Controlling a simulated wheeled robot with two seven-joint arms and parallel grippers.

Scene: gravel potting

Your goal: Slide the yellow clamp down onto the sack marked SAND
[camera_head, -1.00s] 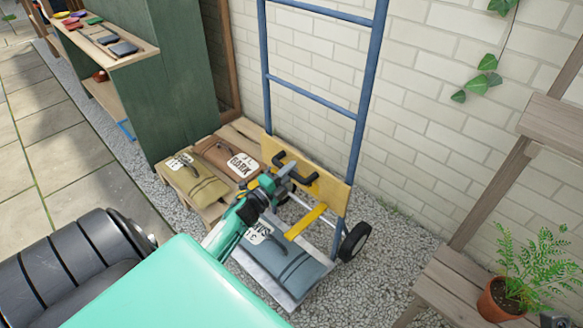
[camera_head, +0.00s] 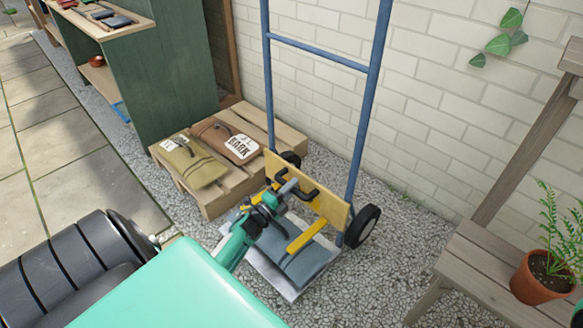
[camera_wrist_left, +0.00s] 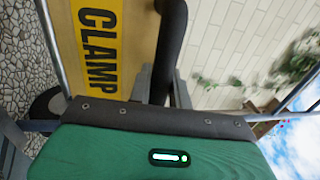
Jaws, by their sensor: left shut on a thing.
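The yellow clamp (camera_head: 332,208) is a board with black handles across the blue hand truck's frame, and its bright yellow bar (camera_head: 308,235) reaches forward over the sack. In the left wrist view the clamp (camera_wrist_left: 97,45) shows the word CLAMP. My left gripper (camera_head: 288,188) is shut on a black handle of the clamp; the handle (camera_wrist_left: 171,45) also shows in the wrist view. The blue-grey sack (camera_head: 308,262) lies on the truck's toe plate, its label hidden behind my gripper. The bar is close over the sack; I cannot tell whether they touch.
A pallet (camera_head: 215,203) with an olive sack (camera_head: 192,163) and a brown BARK sack (camera_head: 222,138) stands left of the truck (camera_head: 369,95). A brick wall is behind. A wooden bench (camera_head: 490,270) with a potted fern (camera_head: 540,277) stands at right, with gravel between.

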